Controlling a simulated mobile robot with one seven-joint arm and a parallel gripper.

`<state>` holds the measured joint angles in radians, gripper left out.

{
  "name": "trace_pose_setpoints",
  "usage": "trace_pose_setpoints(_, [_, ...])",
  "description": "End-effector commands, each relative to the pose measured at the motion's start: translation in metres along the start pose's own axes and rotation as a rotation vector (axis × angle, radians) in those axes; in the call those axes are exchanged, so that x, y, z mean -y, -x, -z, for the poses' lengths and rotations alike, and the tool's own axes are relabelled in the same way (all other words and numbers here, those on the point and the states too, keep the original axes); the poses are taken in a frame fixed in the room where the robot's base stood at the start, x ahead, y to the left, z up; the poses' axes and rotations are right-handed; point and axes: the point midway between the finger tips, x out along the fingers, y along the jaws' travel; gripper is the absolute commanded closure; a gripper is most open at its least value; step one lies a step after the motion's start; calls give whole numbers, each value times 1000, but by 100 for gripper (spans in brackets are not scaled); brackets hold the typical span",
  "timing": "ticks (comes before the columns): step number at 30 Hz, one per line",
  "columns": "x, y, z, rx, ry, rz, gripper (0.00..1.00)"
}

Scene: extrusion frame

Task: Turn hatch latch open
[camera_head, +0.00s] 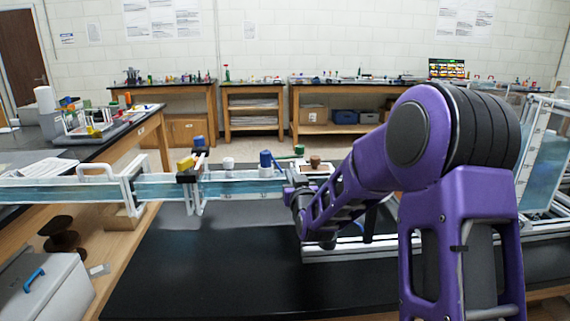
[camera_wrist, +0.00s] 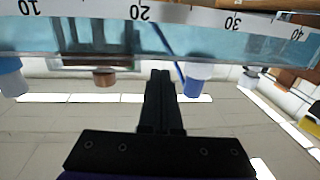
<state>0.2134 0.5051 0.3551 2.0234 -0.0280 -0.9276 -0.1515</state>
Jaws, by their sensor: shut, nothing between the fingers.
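I cannot make out for certain a hatch or its latch in either view. My gripper (camera_wrist: 160,75) is shut and empty in the wrist view, its fingertips close to a clear, blue-tinted channel wall (camera_wrist: 85,38) with a ruler scale. In the head view my arm reaches left to the channel (camera_head: 240,188), and its wrist hides part of the channel there. A blue cap (camera_wrist: 197,80) is just right of the fingers in the wrist view, and a brown cap (camera_wrist: 104,78) is to their left. The fingers show no clear contact with either.
In the head view a yellow block (camera_head: 186,163) and a blue knob (camera_head: 265,158) stand along the channel. A grey box (camera_head: 50,288) with a blue handle (camera_head: 34,280) is at lower left. The black tabletop (camera_head: 215,265) in front of the channel is clear.

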Motion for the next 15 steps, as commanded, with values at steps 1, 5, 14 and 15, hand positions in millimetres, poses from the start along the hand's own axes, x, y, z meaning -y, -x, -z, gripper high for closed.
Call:
trace_pose_setpoints(1, [0, -11, 0, -1, -2, 0, 100])
trace_pose_setpoints(5, [0, -36, 0, 0, -2, 0, 100])
trace_pose_setpoints(14, [0, -75, 0, 1, -1, -1, 100])
trace_pose_setpoints(15, [0, -78, 0, 0, 0, -1, 100])
